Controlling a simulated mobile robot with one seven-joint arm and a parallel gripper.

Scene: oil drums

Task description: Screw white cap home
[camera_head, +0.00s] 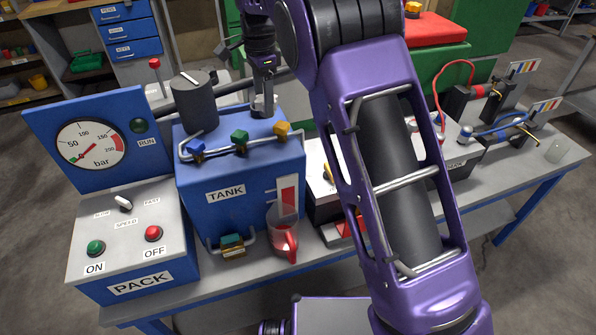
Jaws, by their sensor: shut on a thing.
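The blue tank (240,190), labelled TANK, stands on the bench left of centre. My gripper (264,103) points down at the rear right of its top. Its jaws are shut on a small pale piece, which looks like the white cap (259,106). The cap is small and mostly covered by the fingers. I cannot tell whether it sits straight or how far down it is.
A dark cylinder (195,101) and a pipe rail with blue, green and yellow valves (239,140) are on the tank top. The PACK box (133,240) with its gauge (86,146) stands left. A red-handled jug (283,240) is in front.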

